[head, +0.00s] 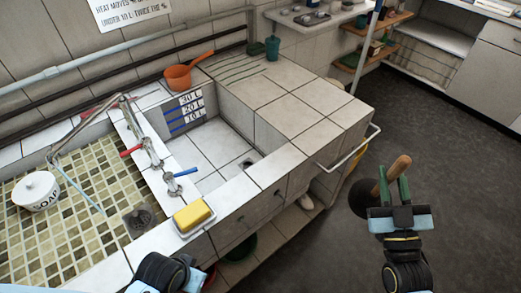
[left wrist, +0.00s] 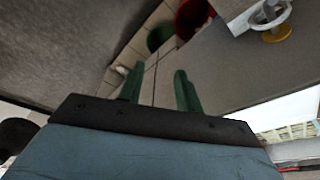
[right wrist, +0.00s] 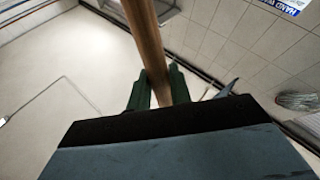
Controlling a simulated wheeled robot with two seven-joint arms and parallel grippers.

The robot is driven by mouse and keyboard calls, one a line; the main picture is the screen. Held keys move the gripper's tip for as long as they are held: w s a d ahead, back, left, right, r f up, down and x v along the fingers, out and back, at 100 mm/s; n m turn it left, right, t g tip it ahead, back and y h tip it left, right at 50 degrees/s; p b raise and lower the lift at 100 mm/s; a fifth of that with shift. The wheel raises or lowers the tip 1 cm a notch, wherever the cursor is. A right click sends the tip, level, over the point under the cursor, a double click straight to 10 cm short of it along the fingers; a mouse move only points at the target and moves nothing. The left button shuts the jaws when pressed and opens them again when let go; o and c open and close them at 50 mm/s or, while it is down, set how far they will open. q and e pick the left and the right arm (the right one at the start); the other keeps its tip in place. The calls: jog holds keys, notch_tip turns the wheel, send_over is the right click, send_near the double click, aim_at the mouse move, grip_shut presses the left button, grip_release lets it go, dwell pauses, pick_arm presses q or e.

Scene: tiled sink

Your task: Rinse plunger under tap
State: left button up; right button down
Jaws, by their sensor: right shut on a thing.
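The plunger has a wooden handle (head: 399,168) and a dark cup (head: 363,199). My right gripper (head: 392,190) is shut on the handle and holds it over the floor, right of the counter. In the right wrist view the handle (right wrist: 147,45) passes between the fingers. The metal tap (head: 90,128) has red and blue levers, and its long spout reaches over the mosaic basin at left. A thin pale blue line, apparently water, runs from the spout end. My left gripper (left wrist: 158,88) is open and empty, low in front of the counter; its fingers are hidden in the head view.
A deep tiled basin (head: 213,160) with litre marks lies right of the tap. A yellow sponge (head: 191,215) sits on the front edge, a soap pot (head: 37,190) at left, an orange pan (head: 187,75) behind. A white rail (head: 350,150) juts from the counter's right end.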

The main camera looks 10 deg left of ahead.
pick_arm(q)
notch_tip(320, 180, up, 10)
jog(key=w+d+p, duration=0.1)
jog(key=w, duration=0.1)
jog(key=w+d+r+m+h, duration=0.3)
jog(key=w+d+r+m, duration=0.15)
jog(key=d, duration=0.25)
jog(key=m+g+y, duration=0.2)
jog(key=m+g, duration=0.3)
send_near(182, 174)
jog(key=f, duration=0.2)
jog(key=d+f, duration=0.1)
jog(key=f, duration=0.2)
jog(key=d+f, duration=0.1)
jog(key=f, duration=0.1)
jog(key=shift+f+p, duration=0.35)
